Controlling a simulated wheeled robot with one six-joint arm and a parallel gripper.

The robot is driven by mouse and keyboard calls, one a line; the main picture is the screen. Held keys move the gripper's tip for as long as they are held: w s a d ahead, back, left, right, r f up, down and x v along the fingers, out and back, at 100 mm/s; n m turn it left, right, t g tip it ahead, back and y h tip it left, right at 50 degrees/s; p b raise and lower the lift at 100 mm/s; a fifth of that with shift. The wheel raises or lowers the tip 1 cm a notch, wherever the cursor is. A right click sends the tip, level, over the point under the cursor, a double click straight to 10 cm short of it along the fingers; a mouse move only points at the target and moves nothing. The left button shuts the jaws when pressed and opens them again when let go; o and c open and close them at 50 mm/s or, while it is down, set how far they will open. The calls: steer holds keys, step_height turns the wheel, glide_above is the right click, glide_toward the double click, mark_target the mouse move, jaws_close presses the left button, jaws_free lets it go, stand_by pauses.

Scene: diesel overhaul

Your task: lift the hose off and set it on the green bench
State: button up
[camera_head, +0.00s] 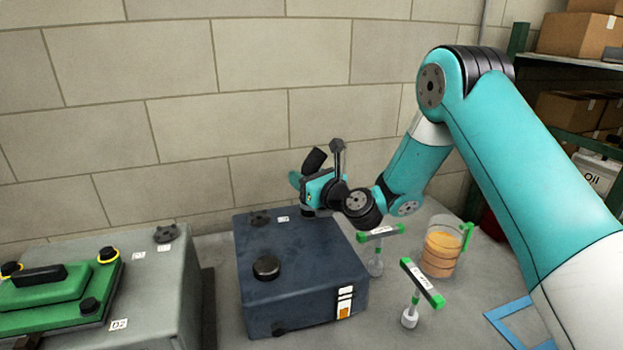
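My gripper (308,211) is at the back edge of the dark blue block (300,262), at or just above its top. Its fingers are mostly hidden by the wrist, so I cannot see whether they are open or what is between them. A short black cylinder (314,160) and a grey rod with a knobbed end (337,158) stick up by the wrist; I cannot tell whether either is part of my arm. No hose can be made out for certain. No green bench is clearly in view.
A grey block (150,290) at left carries a green part (60,290) with black and yellow fittings. Two green-ended T-shaped pieces (422,283) (380,233) and an amber jug (441,250) stand right of the blue block. A shelf with boxes (578,33) is at far right.

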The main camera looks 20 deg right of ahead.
steer(key=shift+r, duration=0.1)
step_height(320, 180, up, 20)
steer(key=p, duration=0.1)
steer(key=shift+r+p, duration=2.55)
steer(key=shift+p, duration=0.35)
steer(key=shift+f, duration=0.15)
